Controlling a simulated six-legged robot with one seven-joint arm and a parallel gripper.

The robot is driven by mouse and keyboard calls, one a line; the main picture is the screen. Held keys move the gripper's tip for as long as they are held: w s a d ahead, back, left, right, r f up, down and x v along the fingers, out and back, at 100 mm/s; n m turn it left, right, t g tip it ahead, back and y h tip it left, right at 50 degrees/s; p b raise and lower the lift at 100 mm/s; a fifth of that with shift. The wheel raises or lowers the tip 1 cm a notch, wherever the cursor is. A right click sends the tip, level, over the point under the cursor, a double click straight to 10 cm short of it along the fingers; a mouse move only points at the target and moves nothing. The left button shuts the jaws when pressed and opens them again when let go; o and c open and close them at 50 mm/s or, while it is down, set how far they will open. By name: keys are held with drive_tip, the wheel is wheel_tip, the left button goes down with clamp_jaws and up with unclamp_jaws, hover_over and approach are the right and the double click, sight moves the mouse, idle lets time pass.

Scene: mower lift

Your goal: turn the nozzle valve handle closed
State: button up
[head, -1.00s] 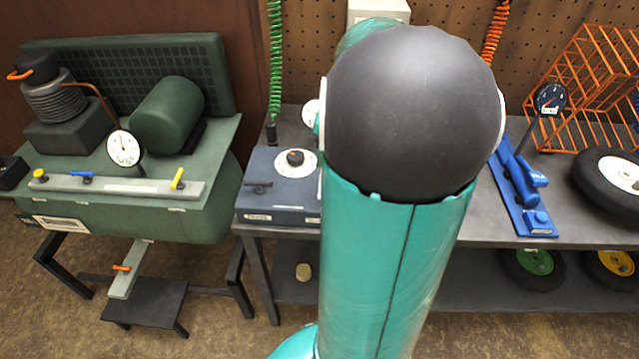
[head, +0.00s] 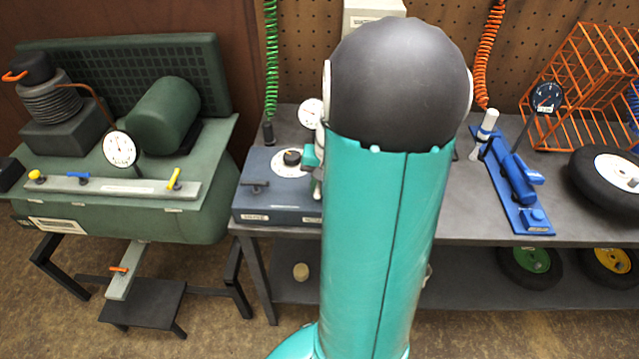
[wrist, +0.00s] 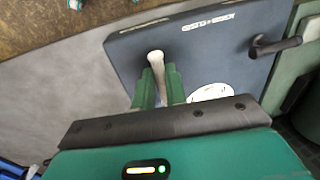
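A blue-grey box (head: 280,216) on the bench carries a black lever (head: 257,184), a black knob on a white dial (head: 291,158), and labels on its front. My gripper (wrist: 158,82) is over the box's right part; in the head view my arm mostly hides it. In the wrist view its green fingers lie close on both sides of a pale, round-ended handle (wrist: 157,60), which fills the narrow gap. I cannot tell whether this handle is fixed to the box. The black lever (wrist: 276,44) stands apart, to the right of the fingers in the wrist view.
A round gauge (head: 311,113) stands behind the box. A green compressor (head: 120,215) is at the left. A white piece (head: 487,124), a blue tool (head: 517,178), an orange wire crate (head: 570,85) and a wheel (head: 612,180) are at the right.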

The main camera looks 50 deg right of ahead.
drive_tip(key=shift+m, duration=0.3)
clamp_jaws()
drive_tip(key=m, duration=0.3)
drive_tip(key=shift+w+a+m+h, duration=0.1)
drive_tip(key=shift+a+m+h, duration=0.1)
drive_tip(key=shift+m+h, duration=0.2)
drive_tip(key=m, duration=0.4)
drive_tip(key=shift+w+m+h, duration=0.15)
drive_tip(key=shift+m+h, duration=0.15)
drive_tip(key=shift+h, duration=0.1)
drive_tip(key=m, duration=0.4)
drive_tip(key=shift+w+a+m+h, duration=0.1)
drive_tip(key=shift+w+m+h, duration=0.05)
drive_tip(key=shift+m+h, duration=0.2)
drive_tip(key=shift+w+m+h, duration=0.15)
drive_tip(key=shift+m+h, duration=0.3)
drive_tip(key=shift+m, duration=1.7)
drive_tip(key=o, duration=0.7)
unclamp_jaws()
